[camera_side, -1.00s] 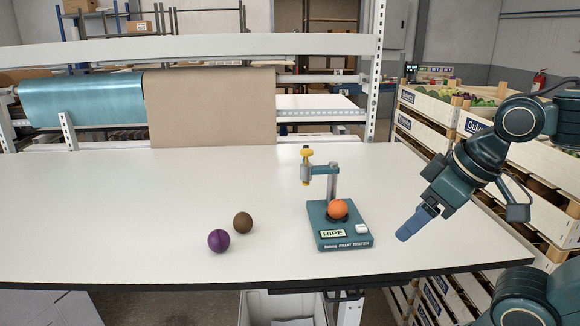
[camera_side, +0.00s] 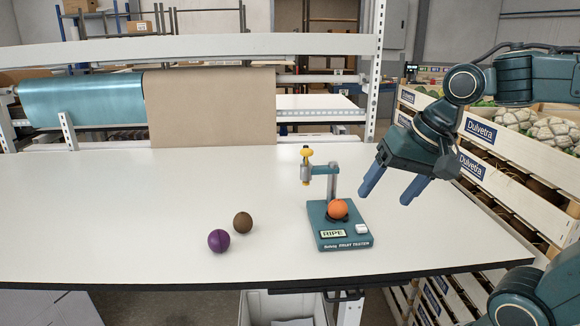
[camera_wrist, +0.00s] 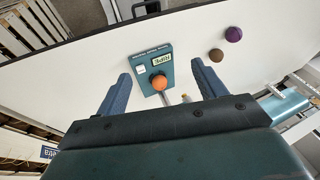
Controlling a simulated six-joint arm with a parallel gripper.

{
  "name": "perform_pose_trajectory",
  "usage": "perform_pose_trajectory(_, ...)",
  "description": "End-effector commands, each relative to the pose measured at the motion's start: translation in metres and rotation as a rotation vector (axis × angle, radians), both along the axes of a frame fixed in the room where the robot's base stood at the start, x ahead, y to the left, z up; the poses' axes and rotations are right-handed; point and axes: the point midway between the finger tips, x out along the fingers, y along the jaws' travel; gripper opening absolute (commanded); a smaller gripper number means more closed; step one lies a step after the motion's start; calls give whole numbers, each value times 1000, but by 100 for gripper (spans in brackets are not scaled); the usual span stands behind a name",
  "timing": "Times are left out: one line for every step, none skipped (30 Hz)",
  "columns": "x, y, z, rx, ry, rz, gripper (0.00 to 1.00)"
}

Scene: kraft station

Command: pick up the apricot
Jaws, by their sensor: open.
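The apricot (camera_side: 338,209) is a round orange fruit resting on the teal fruit tester (camera_side: 325,238), whose small display reads RIPE. A post with a yellow-topped head stands at the tester's back. In the wrist view the apricot (camera_wrist: 159,82) shows between my two fingers, beyond their tips. My gripper (camera_side: 388,193) is open and empty, above the table to the right of the tester and apart from it. Its blue fingers point down and to the left in the side view.
A purple fruit (camera_side: 218,240) and a brown fruit (camera_side: 243,222) lie on the white table (camera_side: 120,220) left of the tester. A kraft paper roll (camera_side: 210,105) and a teal roll (camera_side: 82,98) hang behind. Produce crates (camera_side: 505,150) stand at the right. The table's left is clear.

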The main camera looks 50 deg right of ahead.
Motion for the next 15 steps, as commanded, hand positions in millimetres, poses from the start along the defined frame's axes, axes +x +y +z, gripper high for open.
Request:
perform_pose_trajectory(7,-4,1,34,12,-68,70)
perform_pose_trajectory(11,-6,2,55,18,-106,70)
perform_pose_trajectory(16,-9,3,83,25,-160,70)
perform_pose_trajectory(20,-11,3,103,31,-199,70)
perform_pose_trajectory(24,-13,4,124,37,-240,70)
perform_pose_trajectory(29,-16,4,151,45,-293,70)
perform_pose_trajectory(33,-19,5,173,51,-334,70)
perform_pose_trajectory(36,-21,5,193,58,-374,70)
perform_pose_trajectory(41,-25,5,220,65,-427,70)
perform_pose_trajectory(45,-28,5,240,72,-467,70)
perform_pose_trajectory(49,-31,6,261,77,-508,70)
perform_pose_trajectory(53,-35,6,288,86,-561,70)
perform_pose_trajectory(57,-38,6,308,93,-602,70)
perform_pose_trajectory(60,-41,6,327,99,-642,70)
perform_pose_trajectory(65,-46,5,355,108,-697,70)
